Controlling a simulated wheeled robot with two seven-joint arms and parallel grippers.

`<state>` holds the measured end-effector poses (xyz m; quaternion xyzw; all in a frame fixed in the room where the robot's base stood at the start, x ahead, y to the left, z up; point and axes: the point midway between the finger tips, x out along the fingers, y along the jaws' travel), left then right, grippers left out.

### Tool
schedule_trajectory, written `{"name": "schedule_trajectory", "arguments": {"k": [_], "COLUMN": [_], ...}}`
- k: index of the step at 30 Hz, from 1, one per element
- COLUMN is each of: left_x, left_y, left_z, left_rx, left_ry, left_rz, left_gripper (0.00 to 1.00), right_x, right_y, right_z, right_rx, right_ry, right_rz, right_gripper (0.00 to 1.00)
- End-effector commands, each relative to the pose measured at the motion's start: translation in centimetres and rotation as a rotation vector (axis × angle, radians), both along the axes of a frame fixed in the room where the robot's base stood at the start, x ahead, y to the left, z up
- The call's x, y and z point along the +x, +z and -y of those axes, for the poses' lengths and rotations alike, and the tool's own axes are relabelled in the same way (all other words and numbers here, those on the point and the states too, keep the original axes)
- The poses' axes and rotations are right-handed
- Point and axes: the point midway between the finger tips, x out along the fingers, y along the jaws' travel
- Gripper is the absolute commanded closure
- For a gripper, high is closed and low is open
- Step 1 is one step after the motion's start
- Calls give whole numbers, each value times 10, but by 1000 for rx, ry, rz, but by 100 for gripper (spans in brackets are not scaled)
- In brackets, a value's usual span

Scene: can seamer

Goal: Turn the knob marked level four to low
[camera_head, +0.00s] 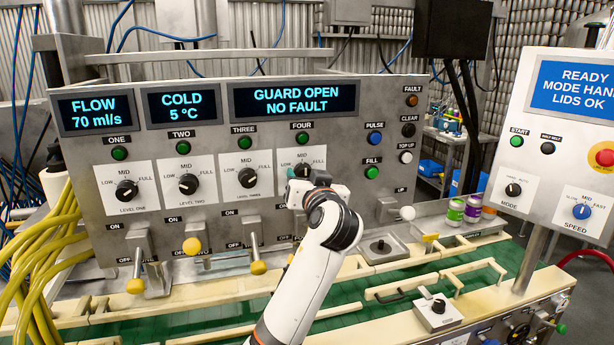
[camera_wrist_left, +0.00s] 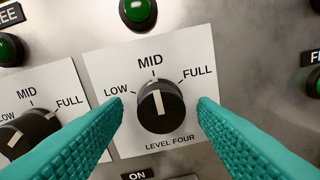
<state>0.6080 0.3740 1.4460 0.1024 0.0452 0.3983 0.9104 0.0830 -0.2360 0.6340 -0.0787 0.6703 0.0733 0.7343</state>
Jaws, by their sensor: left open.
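The level four knob (camera_wrist_left: 152,112) is black with a white pointer line, on a white plate marked LOW, MID and FULL. In the left wrist view its pointer aims up at MID. In the head view the knob (camera_head: 302,169) is partly hidden behind my left gripper (camera_head: 312,186). My left gripper is open, with its teal ridged fingers (camera_wrist_left: 160,108) on the left and right of the knob. A gap shows between each finger and the knob in the left wrist view; I cannot tell the depth between them. My right gripper is not in view.
The level three knob (camera_head: 248,178) sits just left, with levels two (camera_head: 188,184) and one (camera_head: 126,190) beyond. A green button (camera_head: 302,138) is above. Yellow-tipped levers (camera_head: 258,268) stick out below. The PULSE (camera_head: 375,138) and FILL (camera_head: 372,172) buttons are to the right.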

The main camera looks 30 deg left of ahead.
Motion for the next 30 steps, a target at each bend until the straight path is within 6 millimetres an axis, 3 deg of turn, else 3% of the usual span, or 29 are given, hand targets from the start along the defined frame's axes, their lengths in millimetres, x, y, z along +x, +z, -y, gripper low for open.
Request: {"name": "schedule_trajectory", "arguments": {"k": [3,11,20,30], "left_x": [0,0,0,0], "left_y": [0,0,-3,-7], "left_z": [0,1,2,2], "left_rx": [0,1,-27,-174], "left_ry": [0,0,-2,-4], "left_rz": [0,-1,31,204], "left_gripper": [50,92,92,92], "right_x": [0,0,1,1], "right_y": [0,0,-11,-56], "right_z": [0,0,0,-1], "right_rx": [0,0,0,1], "right_ry": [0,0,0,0], "right_rz": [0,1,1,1], "right_gripper": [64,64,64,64]}}
